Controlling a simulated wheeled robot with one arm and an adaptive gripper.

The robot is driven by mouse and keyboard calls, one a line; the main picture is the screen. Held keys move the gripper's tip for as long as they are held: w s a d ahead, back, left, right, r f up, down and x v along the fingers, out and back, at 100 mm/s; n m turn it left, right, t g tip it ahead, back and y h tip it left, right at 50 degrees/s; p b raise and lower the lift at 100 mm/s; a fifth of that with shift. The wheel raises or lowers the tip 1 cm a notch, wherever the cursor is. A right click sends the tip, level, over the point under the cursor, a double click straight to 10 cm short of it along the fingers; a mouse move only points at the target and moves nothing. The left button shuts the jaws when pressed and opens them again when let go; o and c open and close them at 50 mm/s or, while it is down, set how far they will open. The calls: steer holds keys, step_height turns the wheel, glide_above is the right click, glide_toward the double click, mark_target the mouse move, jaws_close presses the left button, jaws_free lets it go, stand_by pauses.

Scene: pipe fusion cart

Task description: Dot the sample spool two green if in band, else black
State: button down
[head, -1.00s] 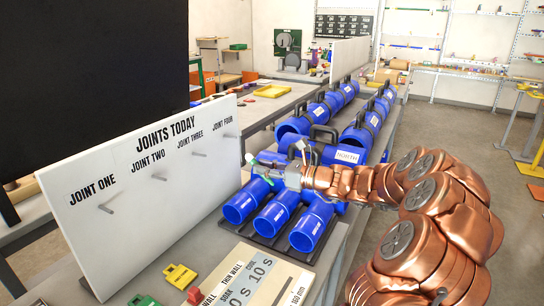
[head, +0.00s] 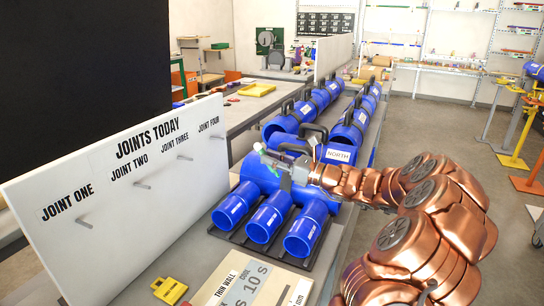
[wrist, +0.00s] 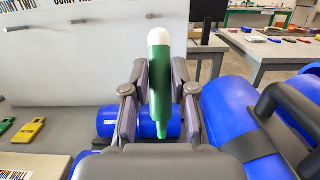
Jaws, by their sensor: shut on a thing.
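My gripper (head: 274,163) is shut on a green marker (wrist: 160,75) with a white tip, held upright between the fingers in the wrist view. In the head view it hovers above the back ends of the sample spools. Three blue spools, a left one (head: 235,206), a middle one (head: 270,218) and a right one (head: 306,228), lie side by side in a dark rack. Each has a white label too small to read. In the wrist view a labelled blue spool (wrist: 112,122) shows behind the fingers, partly hidden. I see no dot on the spools.
A white board headed JOINTS TODAY (head: 150,150) with pegs stands left. Large blue pipe fittings with handles, one marked NORTH (head: 340,154), stand behind.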

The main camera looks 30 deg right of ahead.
steer(key=shift+f+b, duration=0.85)
steer(key=shift+f, duration=2.15)
steer(key=shift+f, duration=0.25)
steer(key=shift+p, duration=0.8)
stand_by(0.7)
